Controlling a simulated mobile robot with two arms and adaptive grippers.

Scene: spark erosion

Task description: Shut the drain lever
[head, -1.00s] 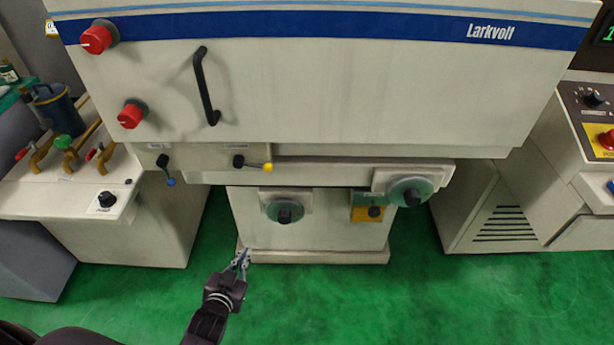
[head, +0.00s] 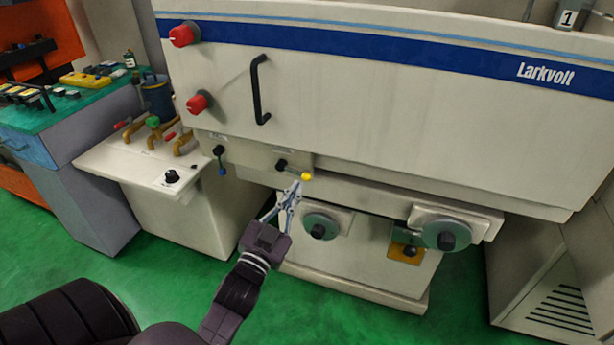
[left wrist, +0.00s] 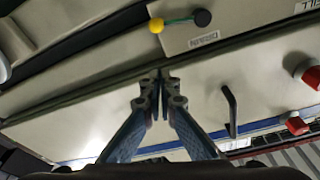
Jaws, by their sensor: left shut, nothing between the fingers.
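The lever with a yellow knob (head: 306,177) sticks out from the lower edge of the machine, lying nearly level from its dark hub (head: 281,164) to the right. My right gripper is not in view.
A second lever with a blue tip (head: 222,170) hangs down to the left. A black door handle (head: 259,90) and red knobs (head: 197,103) are above. Round dials (head: 320,227) sit on the lower cabinet. Green floor (head: 170,290) is free in front.

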